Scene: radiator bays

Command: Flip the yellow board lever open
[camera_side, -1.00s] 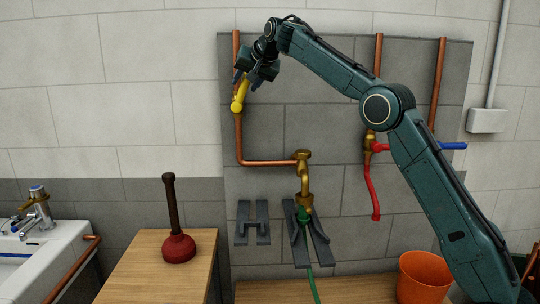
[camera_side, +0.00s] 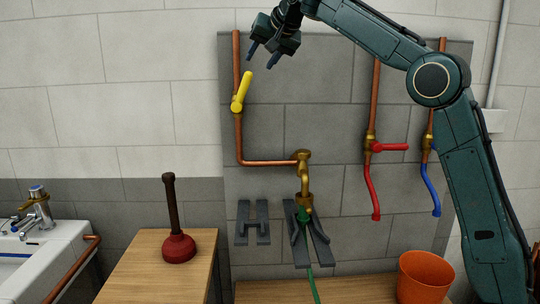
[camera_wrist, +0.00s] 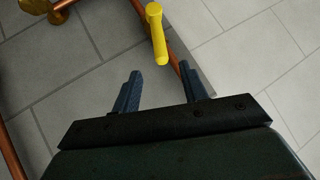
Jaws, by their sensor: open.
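The yellow lever (camera_side: 242,91) sits on a brass valve in the left copper pipe. It points up and slightly right, almost in line with the pipe. My gripper (camera_side: 262,56) is open and empty, above and to the right of the lever's upper end, apart from it. In the wrist view the yellow lever (camera_wrist: 157,35) lies beyond the two open fingertips (camera_wrist: 158,76), slightly toward the right finger, with nothing between the fingers.
A red lever (camera_side: 391,147) and a blue lever sit on pipes to the right. A brass tap (camera_side: 303,180) with a green hose hangs over the bench. A plunger (camera_side: 178,248) stands on the wooden cabinet, and an orange bucket (camera_side: 423,275) is at lower right.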

